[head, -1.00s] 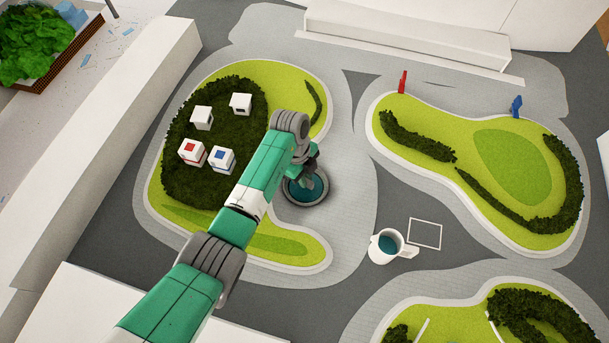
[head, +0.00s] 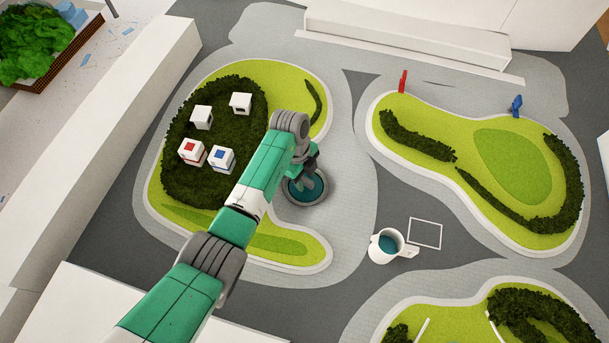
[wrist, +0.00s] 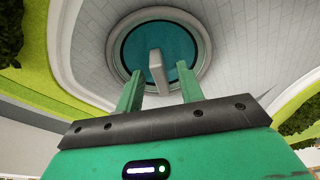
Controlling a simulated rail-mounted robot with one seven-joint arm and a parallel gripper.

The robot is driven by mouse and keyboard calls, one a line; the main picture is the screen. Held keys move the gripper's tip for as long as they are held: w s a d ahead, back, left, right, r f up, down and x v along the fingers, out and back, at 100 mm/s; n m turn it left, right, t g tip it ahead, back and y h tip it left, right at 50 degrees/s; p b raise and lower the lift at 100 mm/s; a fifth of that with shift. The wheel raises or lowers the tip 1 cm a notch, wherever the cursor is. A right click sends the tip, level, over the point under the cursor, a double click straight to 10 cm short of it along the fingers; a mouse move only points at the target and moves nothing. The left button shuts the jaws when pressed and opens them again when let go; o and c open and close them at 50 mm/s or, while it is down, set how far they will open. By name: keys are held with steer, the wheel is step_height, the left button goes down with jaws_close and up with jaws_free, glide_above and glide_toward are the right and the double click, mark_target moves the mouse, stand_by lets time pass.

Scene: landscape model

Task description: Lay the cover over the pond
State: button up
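The round pond (head: 322,199) has a grey rim and teal inside, on the paving beside the left green island. In the wrist view its rim (wrist: 112,50) surrounds a teal disc (wrist: 135,48) with a dark edge. A grey upright block (wrist: 157,72) stands at the middle of the disc, like a handle. I cannot tell whether the disc is a cover or water. My gripper (head: 308,186) is over the pond. In the wrist view my gripper (wrist: 159,75) is open, its green fingers either side of the block, with visible gaps.
A white mug (head: 376,251) with teal contents stands right of the pond, near a white square outline (head: 425,233). Several white cubes (head: 222,159) stand on the dark hedge left of my arm. Small red (head: 403,81) and blue (head: 516,107) pieces stand on the right island's edge.

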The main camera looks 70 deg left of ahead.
steer(key=shift+r, duration=0.1)
steer(key=shift+p+v, duration=2.95)
steer(key=shift+v, duration=0.5)
